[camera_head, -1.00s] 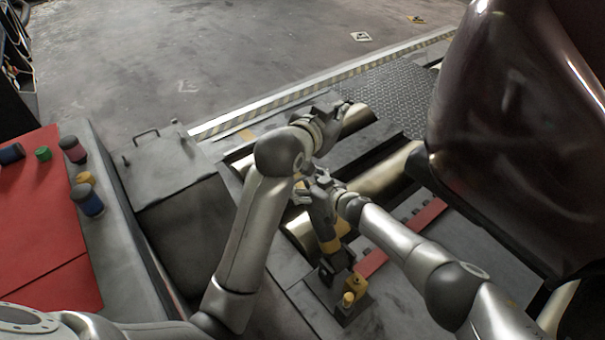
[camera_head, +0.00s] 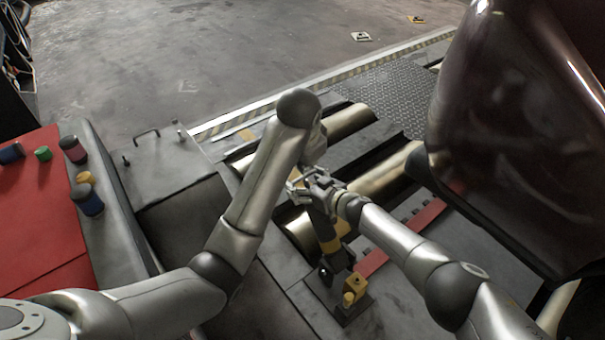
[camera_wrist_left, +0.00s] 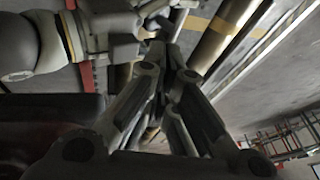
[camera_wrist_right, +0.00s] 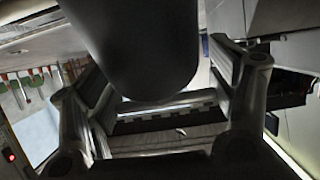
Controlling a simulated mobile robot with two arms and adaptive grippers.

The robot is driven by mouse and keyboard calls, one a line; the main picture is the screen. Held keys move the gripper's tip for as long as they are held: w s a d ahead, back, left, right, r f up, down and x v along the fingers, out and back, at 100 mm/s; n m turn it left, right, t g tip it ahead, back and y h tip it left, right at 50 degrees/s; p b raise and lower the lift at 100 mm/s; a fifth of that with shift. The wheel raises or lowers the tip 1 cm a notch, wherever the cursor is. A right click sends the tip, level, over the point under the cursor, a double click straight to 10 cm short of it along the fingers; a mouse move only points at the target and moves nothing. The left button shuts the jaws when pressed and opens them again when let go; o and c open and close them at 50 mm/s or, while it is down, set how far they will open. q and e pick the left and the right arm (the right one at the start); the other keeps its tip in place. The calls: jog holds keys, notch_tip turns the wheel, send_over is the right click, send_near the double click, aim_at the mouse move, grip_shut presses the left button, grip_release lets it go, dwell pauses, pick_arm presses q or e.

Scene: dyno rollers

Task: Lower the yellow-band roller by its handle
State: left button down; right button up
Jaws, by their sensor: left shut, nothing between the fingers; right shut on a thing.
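The roller handle (camera_head: 322,225) is a dark grip with a yellow band near its lower end, tilted above a bracket with a yellow part (camera_head: 354,288). My right gripper (camera_head: 318,186) is shut around its upper part. In the right wrist view the handle (camera_wrist_right: 145,45) is a large dark rounded shape between the fingers. My left gripper (camera_wrist_left: 170,65) is shut and empty, close to the right gripper; in the head view its own wrist mostly hides it. Gold rollers (camera_head: 388,174) lie in the floor frame beyond the handle; the arms partly cover them.
A dark glossy vehicle body (camera_head: 520,120) fills the right side. A red-topped bench (camera_head: 40,220) with small coloured cylinders is at left, beside a grey box (camera_head: 160,165). A red strip (camera_head: 400,236) lies by the rollers. The floor beyond is open.

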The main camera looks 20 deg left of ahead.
pick_arm(q)
send_near(303, 179)
jog(key=shift+w+d+f, duration=0.15)
jog(key=shift+d+f, duration=0.4)
jog(key=shift+f, duration=0.05)
jog(key=shift+w+d+f, duration=0.2)
jog(key=shift+d+f, duration=0.35)
pick_arm(e)
jog(key=shift+d+f, duration=0.1)
jog(key=shift+f, duration=0.05)
pick_arm(q)
jog(key=a+f, duration=0.1)
jog(key=w+f, duration=0.1)
jog(key=shift+w+a+f, duration=0.25)
jog(key=shift+a+f, duration=0.05)
jog(key=shift+a, duration=0.1)
jog(key=shift+w+a+f, duration=0.2)
jog(key=shift+f, duration=0.15)
jog(key=shift+a, duration=0.1)
